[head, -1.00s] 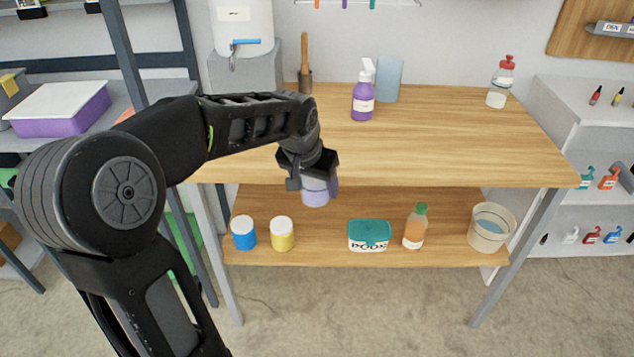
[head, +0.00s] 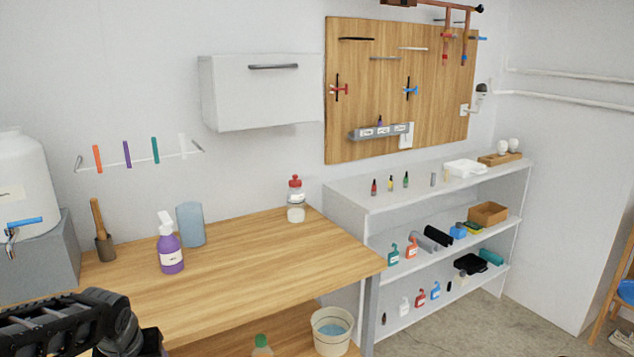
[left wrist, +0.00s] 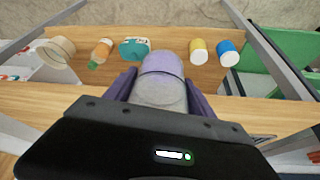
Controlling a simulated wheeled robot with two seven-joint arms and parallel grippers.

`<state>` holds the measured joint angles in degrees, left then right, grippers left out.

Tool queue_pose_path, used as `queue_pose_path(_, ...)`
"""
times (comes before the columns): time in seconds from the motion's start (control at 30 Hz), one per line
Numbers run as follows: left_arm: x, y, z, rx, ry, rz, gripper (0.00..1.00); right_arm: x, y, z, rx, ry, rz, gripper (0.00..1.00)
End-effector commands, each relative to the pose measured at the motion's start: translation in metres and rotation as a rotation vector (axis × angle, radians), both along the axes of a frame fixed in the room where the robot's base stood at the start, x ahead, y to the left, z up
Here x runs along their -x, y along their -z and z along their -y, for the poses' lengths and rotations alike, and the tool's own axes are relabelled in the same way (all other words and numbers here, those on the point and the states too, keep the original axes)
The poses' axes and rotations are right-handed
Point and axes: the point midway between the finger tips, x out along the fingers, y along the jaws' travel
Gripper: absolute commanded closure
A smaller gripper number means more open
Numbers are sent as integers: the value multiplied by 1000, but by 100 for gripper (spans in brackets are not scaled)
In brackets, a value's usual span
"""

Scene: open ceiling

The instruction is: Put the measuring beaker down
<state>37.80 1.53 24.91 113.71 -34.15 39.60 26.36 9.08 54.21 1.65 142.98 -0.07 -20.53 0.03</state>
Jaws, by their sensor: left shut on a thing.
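The measuring beaker (left wrist: 163,92) shows in the left wrist view as a frosted, see-through cylinder with a purple end. My left gripper (left wrist: 161,77) is shut on it, with a purple finger on each side. In that view the beaker appears in front of the wooden table's edge and the lower shelf; I cannot tell whether it touches anything. In the head view only part of my left arm shows at the lower left; the fingers and the beaker are out of sight. My right gripper is not in view.
The wooden tabletop (head: 250,265) has a wide clear area. A purple spray bottle (head: 170,250), a blue translucent cylinder (head: 191,225) and a red-capped bottle (head: 296,202) stand on it.

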Motion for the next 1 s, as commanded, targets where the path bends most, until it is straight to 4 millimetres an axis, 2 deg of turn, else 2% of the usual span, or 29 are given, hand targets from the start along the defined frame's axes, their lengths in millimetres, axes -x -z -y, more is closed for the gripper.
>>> queue_pose_path(0.17, -11, 13, 39, 2, 55, -3, 82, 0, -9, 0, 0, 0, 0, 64)
queue_pose_path(0.33, -20, 25, 92, -1, 165, -11, 82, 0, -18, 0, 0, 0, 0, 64)
queue_pose_path(0.5, -21, 32, 145, -9, 301, -29, 82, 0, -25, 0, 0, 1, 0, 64)
queue_pose_path(0.6, -20, 33, 164, -6, 344, -34, 82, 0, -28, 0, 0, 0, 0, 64)
queue_pose_path(0.77, -21, 31, 179, -5, 374, -32, 82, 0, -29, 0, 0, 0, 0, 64)
queue_pose_path(1.0, -21, 30, 181, -5, 378, -30, 82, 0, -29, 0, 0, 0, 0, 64)
